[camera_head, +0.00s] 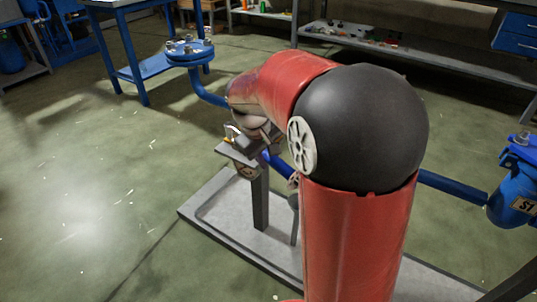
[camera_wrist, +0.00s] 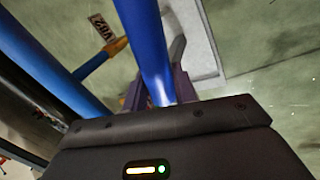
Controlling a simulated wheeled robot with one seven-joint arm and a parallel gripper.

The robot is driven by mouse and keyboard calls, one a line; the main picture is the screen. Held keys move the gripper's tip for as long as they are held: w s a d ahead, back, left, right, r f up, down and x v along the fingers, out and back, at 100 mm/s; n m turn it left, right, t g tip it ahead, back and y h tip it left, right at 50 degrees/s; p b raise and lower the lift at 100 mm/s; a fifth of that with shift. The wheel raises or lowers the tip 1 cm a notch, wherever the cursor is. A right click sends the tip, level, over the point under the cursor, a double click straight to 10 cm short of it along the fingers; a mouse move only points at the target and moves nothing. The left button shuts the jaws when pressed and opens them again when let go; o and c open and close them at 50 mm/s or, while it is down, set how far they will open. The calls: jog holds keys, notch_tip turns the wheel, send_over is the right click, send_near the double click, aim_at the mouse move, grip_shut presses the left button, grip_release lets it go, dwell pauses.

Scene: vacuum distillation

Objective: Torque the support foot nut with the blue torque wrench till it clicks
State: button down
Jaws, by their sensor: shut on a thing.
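In the wrist view, my gripper (camera_wrist: 156,92) has its two dark fingers closed around a blue bar, which I take to be the blue torque wrench (camera_wrist: 146,40). The bar runs from between the fingers up to the top edge, where its far end is cut off. In the head view, my own arm covers much of the middle, and I cannot make out the fingers or wrench clearly. A grey support post (camera_head: 261,200) stands upright on a grey baseplate (camera_head: 215,205). I cannot make out the support foot nut, nor whether the wrench touches it.
A blue pipe (camera_head: 450,187) runs right to a blue labelled vessel (camera_head: 517,195). A bolted blue flange (camera_head: 189,50) stands behind, left of my arm. A wide blue pipe (camera_wrist: 50,65) and a V02 tag (camera_wrist: 101,28) show in the wrist view. The left floor is clear.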

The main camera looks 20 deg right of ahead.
jog(key=shift+r, duration=0.1)
jog(key=shift+s+a+m+g, duration=0.15)
jog(key=shift+a+m, duration=0.4)
jog(key=shift+a, duration=0.25)
jog(key=shift+s+a+m+g, duration=0.15)
jog(key=shift+a+m, duration=0.4)
jog(key=shift+a, duration=0.2)
jog(key=shift+a+m+g+p, duration=0.3)
jog(key=shift+a+m, duration=0.7)
jog(key=shift+a, duration=0.55)
jog(key=shift+w+a+m+g+p, duration=0.15)
jog(key=shift+a+m+g+p, duration=0.25)
jog(key=shift+a+m, duration=0.9)
jog(key=shift+a, duration=0.2)
